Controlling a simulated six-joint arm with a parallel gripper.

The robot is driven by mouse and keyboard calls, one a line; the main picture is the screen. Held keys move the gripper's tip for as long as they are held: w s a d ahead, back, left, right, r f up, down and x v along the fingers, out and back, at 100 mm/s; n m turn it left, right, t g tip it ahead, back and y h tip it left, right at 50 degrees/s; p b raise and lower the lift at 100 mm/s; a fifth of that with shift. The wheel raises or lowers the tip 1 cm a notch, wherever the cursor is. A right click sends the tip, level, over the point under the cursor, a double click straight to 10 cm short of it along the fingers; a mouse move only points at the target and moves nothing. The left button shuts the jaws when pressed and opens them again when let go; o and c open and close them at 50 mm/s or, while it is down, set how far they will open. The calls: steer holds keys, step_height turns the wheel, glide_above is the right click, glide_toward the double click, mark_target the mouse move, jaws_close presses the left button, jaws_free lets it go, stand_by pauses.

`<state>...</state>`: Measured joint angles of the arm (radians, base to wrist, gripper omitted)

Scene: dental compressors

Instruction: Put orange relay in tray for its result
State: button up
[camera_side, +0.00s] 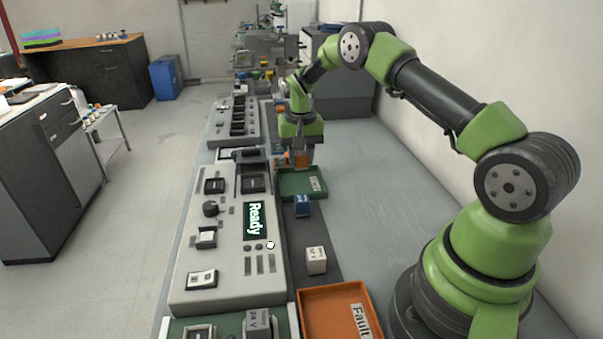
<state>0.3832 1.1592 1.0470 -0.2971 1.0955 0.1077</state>
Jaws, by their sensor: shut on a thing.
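My gripper (298,163) points down over the far end of the bench and is shut on the orange relay (290,158), which is partly hidden by the fingers. The relay is at or just above the far edge of the green tray (290,195); I cannot tell whether it touches the tray. The green tray has a label too small to read. An orange tray (309,335) labelled "Fault" lies at the near end. The grey test console (225,262) has a display (254,221) that reads "Ready".
A grey block (258,323) marked "24 V" is at the near edge. The bench right of the strip is clear up to my base.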

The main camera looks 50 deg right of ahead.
mark_target(301, 171)
steer(key=shift+f, duration=2.2)
steer(key=o, duration=1)
steer(key=shift+f, duration=0.15)
